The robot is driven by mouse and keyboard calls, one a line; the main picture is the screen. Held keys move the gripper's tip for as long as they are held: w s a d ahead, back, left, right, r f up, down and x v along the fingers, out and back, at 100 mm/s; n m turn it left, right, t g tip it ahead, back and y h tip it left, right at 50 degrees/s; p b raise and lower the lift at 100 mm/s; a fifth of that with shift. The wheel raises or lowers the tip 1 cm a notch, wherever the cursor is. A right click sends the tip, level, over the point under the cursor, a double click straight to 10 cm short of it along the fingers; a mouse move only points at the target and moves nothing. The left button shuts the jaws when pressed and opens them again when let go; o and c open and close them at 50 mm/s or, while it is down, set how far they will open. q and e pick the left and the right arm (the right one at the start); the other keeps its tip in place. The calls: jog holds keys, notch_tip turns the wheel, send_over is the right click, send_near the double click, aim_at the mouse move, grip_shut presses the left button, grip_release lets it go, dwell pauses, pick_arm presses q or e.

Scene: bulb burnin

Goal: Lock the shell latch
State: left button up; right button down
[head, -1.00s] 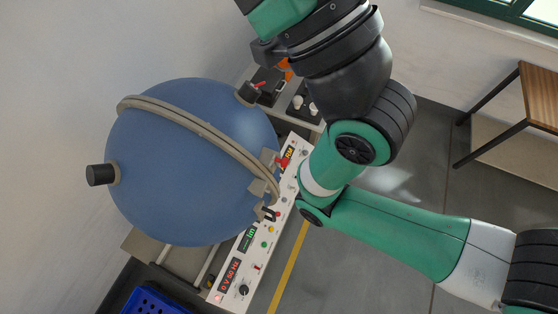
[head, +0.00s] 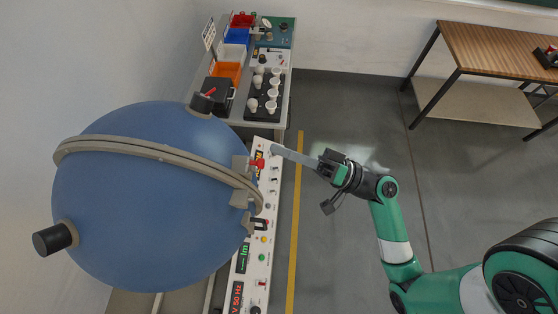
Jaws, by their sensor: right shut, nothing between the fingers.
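The shell (head: 140,215) is a large blue sphere at the left, with a beige flange band (head: 150,149) around it. A latch with a red handle (head: 257,164) sits at the right side of the band, above the control panel. Beige brackets stand out from the band just below it. My right gripper (head: 275,150) is shut and empty. Its long grey fingers point left, with the tips close to the right of the red handle. I cannot tell whether they touch anything. My left gripper is not in view.
The white control panel (head: 264,201) with knobs, buttons and displays runs along the shell's right side. Behind stand a black tray of white bulbs (head: 269,106) and coloured bins (head: 225,70). A wooden table (head: 500,48) is at the upper right. The floor between is clear.

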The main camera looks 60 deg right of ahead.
jog(key=s+d+f+m+h+b, duration=0.1)
jog(key=s+d+f+m+h, duration=0.4)
jog(key=f, duration=0.3)
jog(key=shift+m+h, duration=0.5)
jog(key=shift+h, duration=0.2)
jog(key=d+p+x, duration=0.1)
jog(key=p+x, duration=0.4)
jog(key=x, duration=0.5)
jog(key=shift+s+a+f+b, duration=0.2)
jog(key=shift+a+f, duration=0.1)
jog(key=shift+a, duration=0.4)
jog(key=shift+s+a+f+b, duration=0.2)
jog(key=shift+a+f, duration=0.1)
jog(key=shift+a, duration=0.45)
jog(key=shift+s+a+f+b, duration=0.2)
jog(key=shift+a+f, duration=0.05)
jog(key=shift+a, duration=0.45)
